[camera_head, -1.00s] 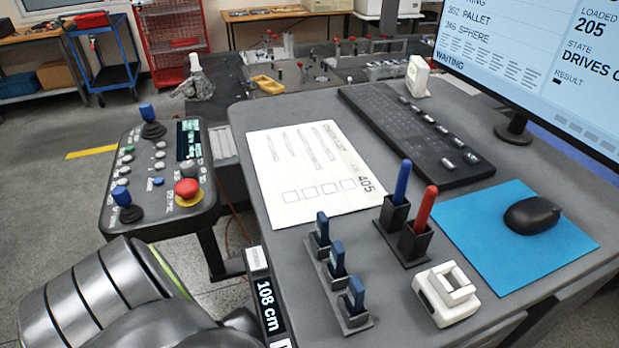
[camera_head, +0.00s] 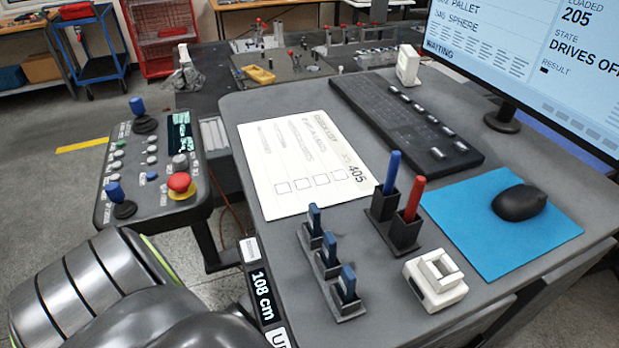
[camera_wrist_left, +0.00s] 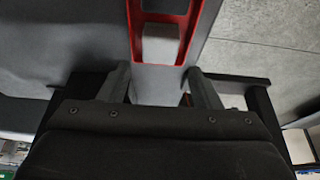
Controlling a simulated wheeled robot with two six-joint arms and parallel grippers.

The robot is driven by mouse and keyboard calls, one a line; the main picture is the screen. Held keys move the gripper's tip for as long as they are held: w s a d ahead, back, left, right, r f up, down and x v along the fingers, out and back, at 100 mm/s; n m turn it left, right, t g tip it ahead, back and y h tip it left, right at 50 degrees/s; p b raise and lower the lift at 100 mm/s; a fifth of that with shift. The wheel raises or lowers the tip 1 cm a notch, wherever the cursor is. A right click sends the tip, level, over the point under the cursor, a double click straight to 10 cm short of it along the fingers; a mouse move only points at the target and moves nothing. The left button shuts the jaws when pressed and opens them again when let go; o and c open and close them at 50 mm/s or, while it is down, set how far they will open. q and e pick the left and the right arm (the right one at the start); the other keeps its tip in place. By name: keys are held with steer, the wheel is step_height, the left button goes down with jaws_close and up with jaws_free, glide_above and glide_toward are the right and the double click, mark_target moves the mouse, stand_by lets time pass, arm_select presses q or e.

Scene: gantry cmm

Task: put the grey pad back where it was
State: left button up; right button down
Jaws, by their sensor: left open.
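In the left wrist view, my left gripper (camera_wrist_left: 161,88) is open, with its two dark fingers apart and nothing clearly held between them. Just beyond the fingertips is a red open frame (camera_wrist_left: 190,40) with a light grey block (camera_wrist_left: 161,46) showing inside it. This block may be the grey pad, but I cannot tell for sure. I cannot tell whether the block touches the frame. No grey pad is clearly seen in the head view. There, my left arm comes in at the lower left and its gripper is out of sight. My right gripper is not in view.
The desk (camera_head: 370,265) carries a checklist sheet (camera_head: 300,160), keyboard (camera_head: 400,120), blue mat (camera_head: 480,235) with mouse (camera_head: 520,202), pen holder (camera_head: 393,222), a rack of blue-topped pieces (camera_head: 333,275) and a white block (camera_head: 435,280). A control panel (camera_head: 150,165) stands left.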

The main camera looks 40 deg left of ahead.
arm_select(q)
steer(key=shift+v, duration=1.65)
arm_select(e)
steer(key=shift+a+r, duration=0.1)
arm_select(q)
steer(key=shift+f, duration=0.15)
